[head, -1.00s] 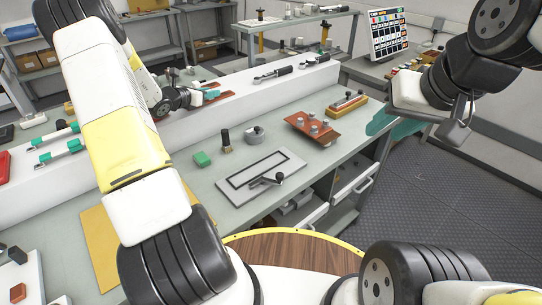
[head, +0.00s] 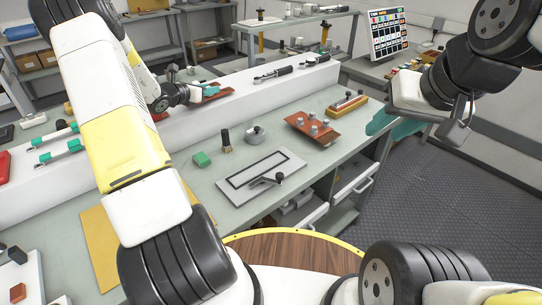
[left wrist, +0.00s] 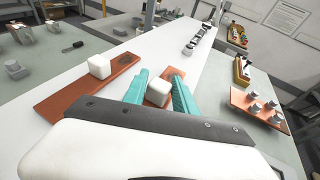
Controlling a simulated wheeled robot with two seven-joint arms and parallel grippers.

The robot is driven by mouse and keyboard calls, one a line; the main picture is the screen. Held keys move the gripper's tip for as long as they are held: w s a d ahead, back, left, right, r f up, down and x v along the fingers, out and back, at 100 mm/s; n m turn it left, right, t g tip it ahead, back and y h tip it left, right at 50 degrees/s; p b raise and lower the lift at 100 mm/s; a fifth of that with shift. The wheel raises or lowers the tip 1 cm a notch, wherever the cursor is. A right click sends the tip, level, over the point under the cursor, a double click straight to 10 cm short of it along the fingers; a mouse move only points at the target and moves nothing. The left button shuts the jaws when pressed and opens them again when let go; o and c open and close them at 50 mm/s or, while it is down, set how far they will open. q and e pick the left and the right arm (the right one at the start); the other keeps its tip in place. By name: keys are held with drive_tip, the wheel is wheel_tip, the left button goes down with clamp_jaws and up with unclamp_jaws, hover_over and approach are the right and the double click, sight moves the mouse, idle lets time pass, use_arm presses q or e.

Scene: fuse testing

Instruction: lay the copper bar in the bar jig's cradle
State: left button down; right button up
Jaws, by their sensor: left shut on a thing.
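My left gripper (head: 210,90) is over the white raised shelf at the back of the bench. In the left wrist view its teal fingers (left wrist: 160,92) close on a white block (left wrist: 158,93) with a copper-coloured bar (left wrist: 171,78) under it. Most of that bar is hidden by the gripper; I cannot tell whether it touches the shelf. A second copper-coloured strip (left wrist: 65,98) with a white block lies on the shelf to the left. I cannot tell which piece is the bar jig's cradle. My right gripper (head: 385,122) is at the right, its fingers partly hidden.
On the bench are a grey plate with a black frame and lever (head: 262,176), a green block (head: 202,159), a brush (head: 226,141), a round grey part (head: 256,135), a copper-coloured board with metal posts (head: 300,122) and a yellow block (head: 348,107). Tools lie along the shelf.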

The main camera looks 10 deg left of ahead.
use_arm(q)
drive_tip(key=shift+r, duration=1.9)
drive_tip(key=shift+f, duration=0.1)
